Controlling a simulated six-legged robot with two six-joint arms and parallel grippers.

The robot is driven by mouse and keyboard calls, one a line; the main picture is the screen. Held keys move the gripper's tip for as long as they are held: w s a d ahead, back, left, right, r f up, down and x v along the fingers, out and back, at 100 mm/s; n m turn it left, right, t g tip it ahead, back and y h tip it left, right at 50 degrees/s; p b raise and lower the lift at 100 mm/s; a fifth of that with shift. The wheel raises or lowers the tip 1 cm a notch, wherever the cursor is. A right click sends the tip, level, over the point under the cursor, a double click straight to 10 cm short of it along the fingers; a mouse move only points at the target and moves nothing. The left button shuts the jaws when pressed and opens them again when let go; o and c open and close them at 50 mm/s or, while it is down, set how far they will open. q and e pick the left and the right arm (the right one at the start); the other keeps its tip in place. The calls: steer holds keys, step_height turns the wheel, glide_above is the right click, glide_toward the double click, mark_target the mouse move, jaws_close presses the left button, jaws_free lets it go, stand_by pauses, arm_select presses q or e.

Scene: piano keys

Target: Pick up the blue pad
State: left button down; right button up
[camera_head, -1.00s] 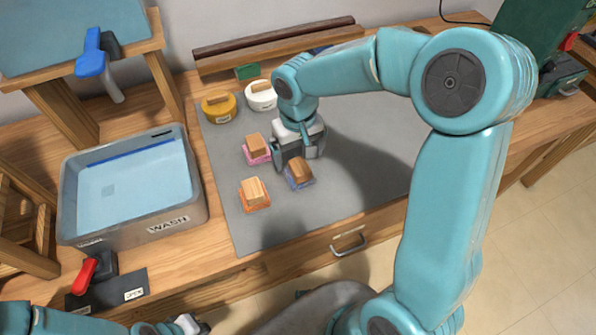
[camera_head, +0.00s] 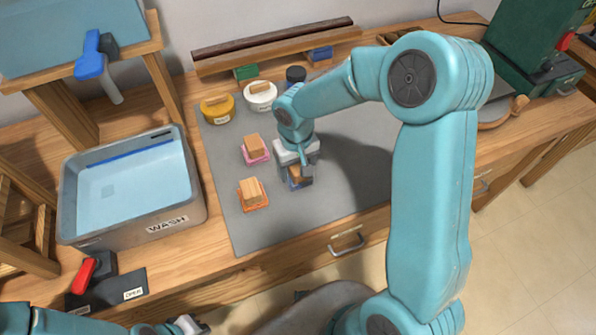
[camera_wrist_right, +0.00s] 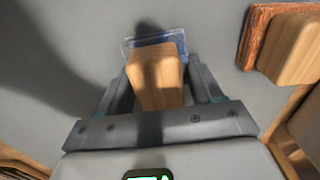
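The blue pad (camera_head: 298,185) lies on the grey mat, with a wooden block handle on top. In the right wrist view the pad (camera_wrist_right: 150,43) shows as a blue edge beyond its wooden handle (camera_wrist_right: 156,78). My right gripper (camera_head: 298,176) is down over it. In the wrist view the fingers of this gripper (camera_wrist_right: 158,80) stand on both sides of the handle, with a narrow gap visible, so it looks open around it. My left gripper (camera_head: 186,325) is at the bottom edge of the head view; its finger opening is not clear.
An orange pad (camera_head: 253,194) and a pink pad (camera_head: 256,150), both with wooden handles, lie close by on the mat (camera_head: 285,225). Yellow (camera_head: 217,108) and white (camera_head: 260,96) round pots and a dark one (camera_head: 296,75) stand behind. A grey WASH basin (camera_head: 187,211) is left.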

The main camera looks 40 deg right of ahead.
steer(key=shift+w, duration=0.1)
step_height(320, 180, up, 20)
steer(key=p, duration=0.1)
stand_by(0.4)
steer(key=shift+o, duration=0.6)
